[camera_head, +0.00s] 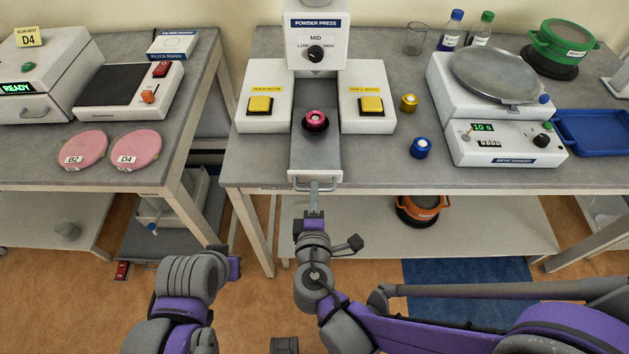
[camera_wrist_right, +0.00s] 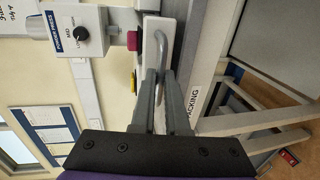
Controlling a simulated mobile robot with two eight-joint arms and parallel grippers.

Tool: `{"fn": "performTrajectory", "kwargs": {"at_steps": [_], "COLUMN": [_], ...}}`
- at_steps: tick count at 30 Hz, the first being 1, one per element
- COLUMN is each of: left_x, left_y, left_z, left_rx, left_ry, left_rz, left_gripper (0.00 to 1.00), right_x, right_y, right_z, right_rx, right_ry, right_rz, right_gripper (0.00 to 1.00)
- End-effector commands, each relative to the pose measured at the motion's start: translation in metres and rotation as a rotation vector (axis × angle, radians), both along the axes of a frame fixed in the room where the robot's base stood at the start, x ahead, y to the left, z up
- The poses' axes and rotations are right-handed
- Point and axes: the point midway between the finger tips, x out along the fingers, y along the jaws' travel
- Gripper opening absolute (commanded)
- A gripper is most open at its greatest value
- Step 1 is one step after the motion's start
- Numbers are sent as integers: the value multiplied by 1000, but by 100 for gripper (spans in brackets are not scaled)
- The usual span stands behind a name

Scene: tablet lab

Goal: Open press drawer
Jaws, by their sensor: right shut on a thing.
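The powder press (camera_head: 317,40) stands at the middle of the bench. Its grey drawer (camera_head: 315,155) lies in the gap between two white blocks, with its front end near the bench's front edge. A pink knobbed die (camera_head: 316,118) sits in a dark ring in line with the drawer. The metal handle (camera_head: 315,186) is at the drawer's front. My right gripper (camera_head: 315,212) is shut on this handle; in the wrist view the fingers (camera_wrist_right: 164,90) close around the handle bar (camera_wrist_right: 166,48). My left arm shows at the bottom left, but its fingers are not visible.
Yellow buttons (camera_head: 260,105) (camera_head: 371,104) top the white blocks. A yellow cap (camera_head: 409,102) and a blue one (camera_head: 421,147) stand right of the press. The sieve shaker (camera_head: 506,143) is further right. An orange pot (camera_head: 420,207) sits on the shelf below.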

Motion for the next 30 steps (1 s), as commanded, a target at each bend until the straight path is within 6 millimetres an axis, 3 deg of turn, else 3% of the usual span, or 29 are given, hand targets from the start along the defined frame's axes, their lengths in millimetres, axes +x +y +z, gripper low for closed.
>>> {"fn": "performTrajectory", "kwargs": {"at_steps": [12,13,17,26,30], "left_x": [0,0,0,0,0], "left_y": [0,0,0,0,0], "left_z": [0,0,0,0,0], "left_rx": [0,0,0,0,0], "left_ry": [0,0,0,0,0], "left_rz": [0,0,0,0,0], "left_gripper": [0,0,0,0,0], "right_x": [-3,-3,-3,-4,-16], "right_y": [0,0,0,0,1], "right_z": [0,0,0,0,3], "right_rx": [-1,-1,-1,0,0], "right_ry": [0,0,0,0,0], "right_rz": [0,0,0,0,3], "right_gripper": [0,18,41,41,41]}}
